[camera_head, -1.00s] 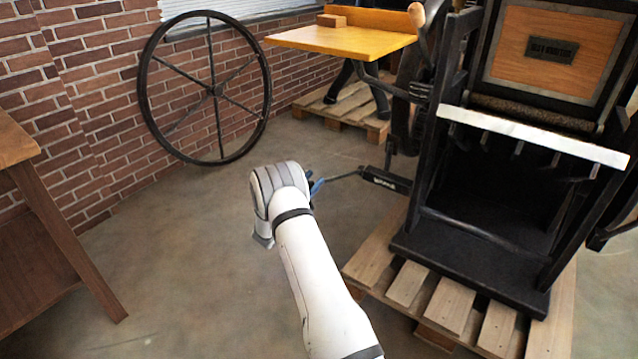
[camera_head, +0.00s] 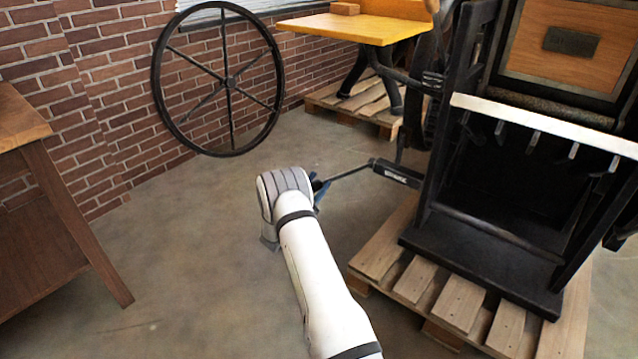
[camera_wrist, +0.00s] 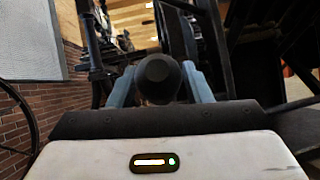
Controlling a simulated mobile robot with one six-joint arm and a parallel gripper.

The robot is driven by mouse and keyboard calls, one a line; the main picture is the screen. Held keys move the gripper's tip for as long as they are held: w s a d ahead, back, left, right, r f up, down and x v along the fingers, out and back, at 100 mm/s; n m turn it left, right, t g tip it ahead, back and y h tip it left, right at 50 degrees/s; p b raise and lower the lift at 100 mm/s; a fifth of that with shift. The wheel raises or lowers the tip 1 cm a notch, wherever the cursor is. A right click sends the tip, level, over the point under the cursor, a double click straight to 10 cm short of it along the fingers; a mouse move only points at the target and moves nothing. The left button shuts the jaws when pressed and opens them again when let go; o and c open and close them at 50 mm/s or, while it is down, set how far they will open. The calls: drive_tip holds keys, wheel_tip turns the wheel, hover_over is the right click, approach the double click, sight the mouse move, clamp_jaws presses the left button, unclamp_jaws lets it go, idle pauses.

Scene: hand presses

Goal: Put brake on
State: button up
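A dark lever rod (camera_head: 350,173) runs leftward from a black cylindrical part (camera_head: 396,173) beside the press (camera_head: 480,262). It ends in a dark knob, seen large in the wrist view (camera_wrist: 158,74). My gripper (camera_head: 316,190) is at this end of the rod, with its blue fingers partly hidden by my white wrist. In the wrist view, one blue finger is left of the knob and one right of it. The knob hides the fingers' inner edges, so I cannot tell whether they press on it. I cannot tell from the frames which part is the brake.
The press stands on a wooden pallet (camera_head: 457,304) at the right. A large spoked wheel (camera_head: 232,150) leans on the brick wall (camera_head: 95,110). A yellow-topped table (camera_head: 350,30) stands behind, and a brown wooden table (camera_head: 65,215) at the left. The floor between is clear.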

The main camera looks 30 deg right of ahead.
drive_tip(key=shift+o, duration=0.7)
drive_tip(key=shift+d+r, duration=0.15)
drive_tip(key=shift+r, duration=0.05)
drive_tip(key=p+v, duration=0.2)
drive_tip(key=v, duration=0.6)
